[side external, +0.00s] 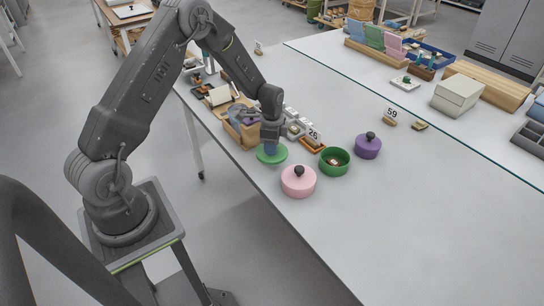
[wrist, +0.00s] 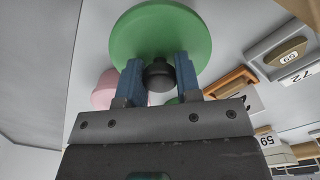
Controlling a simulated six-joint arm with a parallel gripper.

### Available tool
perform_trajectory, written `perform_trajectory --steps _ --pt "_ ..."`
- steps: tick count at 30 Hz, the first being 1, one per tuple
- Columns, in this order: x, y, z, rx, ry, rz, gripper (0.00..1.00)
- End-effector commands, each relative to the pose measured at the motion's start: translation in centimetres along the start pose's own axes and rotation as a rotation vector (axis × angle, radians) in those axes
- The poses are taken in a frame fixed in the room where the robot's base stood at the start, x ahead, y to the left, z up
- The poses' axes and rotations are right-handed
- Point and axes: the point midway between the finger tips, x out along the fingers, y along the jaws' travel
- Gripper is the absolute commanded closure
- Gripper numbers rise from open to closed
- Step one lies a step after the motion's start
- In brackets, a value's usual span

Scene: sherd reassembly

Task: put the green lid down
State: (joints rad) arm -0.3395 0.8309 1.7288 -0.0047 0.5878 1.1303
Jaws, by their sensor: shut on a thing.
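My gripper (side external: 271,148) is shut on the dark knob of the green lid (side external: 272,157). In the wrist view, my gripper (wrist: 159,75) has a blue finger on each side of the knob, and the green lid (wrist: 160,32) fills the top middle. The lid looks about level, left of the open green pot (side external: 335,166). How far it is above the table I cannot tell. The green pot has no lid on it and something small and pale inside. In the wrist view it is mostly hidden.
A lidded pink pot (side external: 298,184) stands just in front of the lid, and a lidded purple pot (side external: 368,148) stands right of the green pot. A wooden box (side external: 238,133) and small trays are close behind my gripper. The table's front right is clear.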

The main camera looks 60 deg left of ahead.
Motion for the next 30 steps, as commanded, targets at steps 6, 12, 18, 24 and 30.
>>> perform_trajectory --steps 6,12,18,24,30 --pt "1.8 0.0 0.0 0.0 0.0 0.001 0.92" --pt "4.5 0.0 0.0 0.0 -0.001 0.002 0.92" --pt "4.7 -0.1 -0.1 0.0 0.001 -0.001 0.92" --pt "5.0 -0.1 -0.1 -0.001 0.0 -0.001 0.92" --pt "5.0 -0.1 -0.1 0.0 0.0 -0.001 0.5"
